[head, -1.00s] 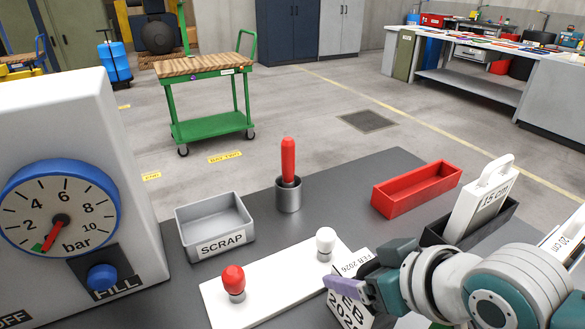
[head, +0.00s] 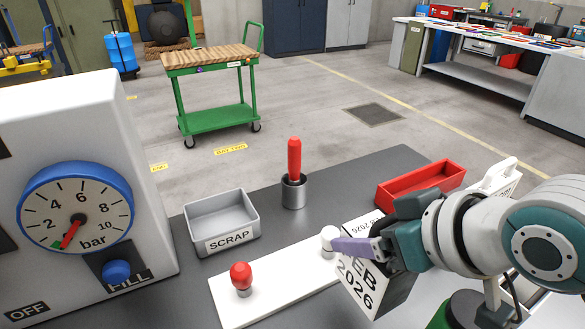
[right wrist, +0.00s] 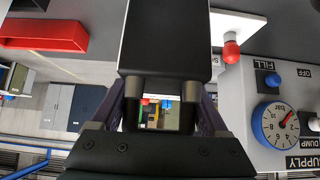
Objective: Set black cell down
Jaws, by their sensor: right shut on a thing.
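The black cell (head: 398,293) is a dark box with white faces lettered FEB 2026. My right gripper (head: 372,246) is shut on it near its top in the head view. The cell is slightly tilted in that picture, in front of the right end of the white board (head: 270,303). I cannot tell whether its bottom touches anything. In the right wrist view, the cell (right wrist: 165,38) is a black block with two grey studs, between the purple fingers. My left gripper is not in view.
Behind are a grey SCRAP bin (head: 229,240), a red-handled tool in a grey cup (head: 294,194) and a red tray (head: 425,181). A gauge box (head: 60,150) stands left.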

